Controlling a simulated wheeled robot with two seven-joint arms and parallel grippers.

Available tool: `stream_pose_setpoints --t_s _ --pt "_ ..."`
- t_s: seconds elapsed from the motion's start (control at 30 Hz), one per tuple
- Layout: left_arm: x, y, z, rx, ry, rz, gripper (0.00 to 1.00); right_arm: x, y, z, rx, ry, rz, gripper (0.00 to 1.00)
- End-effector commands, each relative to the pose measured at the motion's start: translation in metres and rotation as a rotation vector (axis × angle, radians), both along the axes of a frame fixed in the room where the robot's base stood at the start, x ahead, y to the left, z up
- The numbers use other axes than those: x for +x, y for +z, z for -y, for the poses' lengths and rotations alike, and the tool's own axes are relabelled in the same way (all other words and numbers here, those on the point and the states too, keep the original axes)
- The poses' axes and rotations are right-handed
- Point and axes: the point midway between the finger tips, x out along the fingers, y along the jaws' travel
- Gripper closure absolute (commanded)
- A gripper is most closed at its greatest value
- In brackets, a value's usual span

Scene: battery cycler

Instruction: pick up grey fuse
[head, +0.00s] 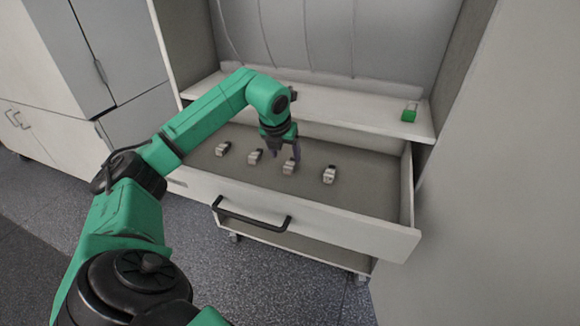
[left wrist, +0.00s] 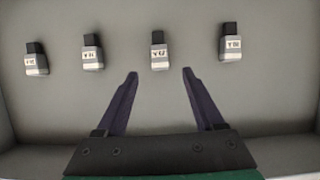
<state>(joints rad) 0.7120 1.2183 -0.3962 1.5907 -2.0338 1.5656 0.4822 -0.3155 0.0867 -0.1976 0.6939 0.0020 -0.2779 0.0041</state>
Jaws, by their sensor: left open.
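Several small fuse-like blocks with pale grey bodies, dark tops and printed labels stand in a row in the open drawer (head: 370,203). In the head view they are a far-left block (head: 222,149), a second block (head: 255,157), a third block (head: 290,167) and a right block (head: 329,175). I cannot tell which one is the grey fuse. My left gripper (head: 284,153) points down into the drawer by the third block. In the left wrist view my open, empty gripper (left wrist: 160,74) has one block (left wrist: 158,56) just beyond and between its fingertips. My right gripper is out of view.
A small green and white block (head: 409,112) sits on the shelf (head: 350,105) above the drawer, at the right. The drawer has a black handle (head: 250,216) on its front. Grey cabinets (head: 110,50) stand at the left. The drawer floor between the blocks is bare.

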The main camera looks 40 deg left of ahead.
Motion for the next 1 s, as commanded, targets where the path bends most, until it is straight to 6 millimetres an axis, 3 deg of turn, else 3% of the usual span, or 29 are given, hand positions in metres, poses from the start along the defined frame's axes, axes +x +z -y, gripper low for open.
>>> stream_pose_setpoints --t_s 0.33,0.6,0.7,0.8,1.0 --pt "0.018 -0.053 -0.006 -0.003 0.0 -0.001 0.3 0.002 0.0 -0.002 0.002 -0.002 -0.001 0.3" --pt "0.021 -0.06 -0.008 0.001 -0.001 0.001 0.3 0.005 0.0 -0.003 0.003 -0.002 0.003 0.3" --pt "0.021 -0.06 -0.008 0.001 -0.001 0.001 0.68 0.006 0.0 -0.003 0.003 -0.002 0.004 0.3" --pt "0.021 -0.06 -0.008 0.001 -0.001 0.001 1.0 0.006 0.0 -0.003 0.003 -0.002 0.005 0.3" --pt "0.021 -0.06 -0.008 0.001 -0.001 0.001 1.0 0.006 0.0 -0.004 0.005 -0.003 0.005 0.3"
